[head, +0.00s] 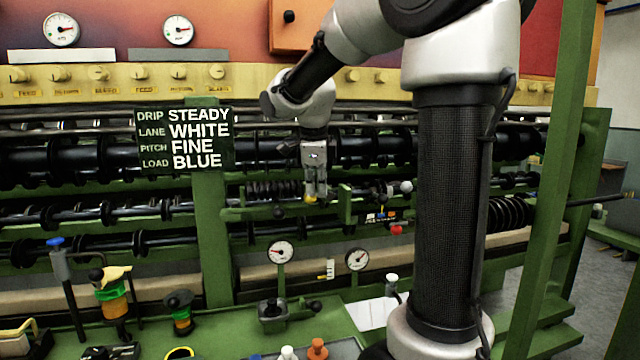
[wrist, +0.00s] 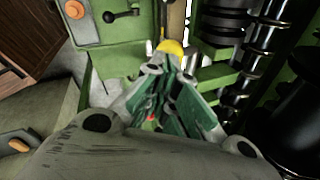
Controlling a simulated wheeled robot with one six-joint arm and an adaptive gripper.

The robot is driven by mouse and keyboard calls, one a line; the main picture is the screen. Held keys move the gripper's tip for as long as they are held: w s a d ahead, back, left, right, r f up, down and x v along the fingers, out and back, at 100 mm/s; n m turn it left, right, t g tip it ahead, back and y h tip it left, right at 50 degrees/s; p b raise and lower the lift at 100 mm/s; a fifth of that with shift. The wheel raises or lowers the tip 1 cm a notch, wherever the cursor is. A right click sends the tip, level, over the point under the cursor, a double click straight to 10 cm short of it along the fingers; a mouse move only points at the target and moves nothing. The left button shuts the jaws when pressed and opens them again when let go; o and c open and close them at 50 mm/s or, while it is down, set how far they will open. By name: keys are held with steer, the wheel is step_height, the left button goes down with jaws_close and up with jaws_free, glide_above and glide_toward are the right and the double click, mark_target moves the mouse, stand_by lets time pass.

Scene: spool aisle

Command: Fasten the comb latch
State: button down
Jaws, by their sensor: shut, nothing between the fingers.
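My gripper (head: 316,192) points down at the green rail of the machine, in the middle of the head view. Its fingers are shut with nothing between them. A small yellow knob (head: 310,199) shows right at the fingertips; I cannot tell whether they touch it. In the wrist view the yellow knob (wrist: 171,47) is rounded and lies just beyond the tips of my gripper (wrist: 174,66). It may be the handle of the comb latch, but the latch's other parts are hidden or too small to make out. A row of dark comb-like rings (head: 272,189) lies left of the gripper.
A green sign (head: 185,138) on a post stands left of my gripper. A green upright plate (head: 345,204) and a red knob (head: 397,230) are close on the right. Black rollers (head: 60,157) run behind. Gauges (head: 281,252) and levers stand on the bench below.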

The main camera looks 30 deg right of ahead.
steer(key=shift+a+f, duration=0.15)
steer(key=shift+f, duration=0.05)
stand_by(0.3)
stand_by(0.3)
steer(key=v, duration=1.3)
steer(key=shift+s, duration=0.3)
steer(key=shift+a, duration=0.1)
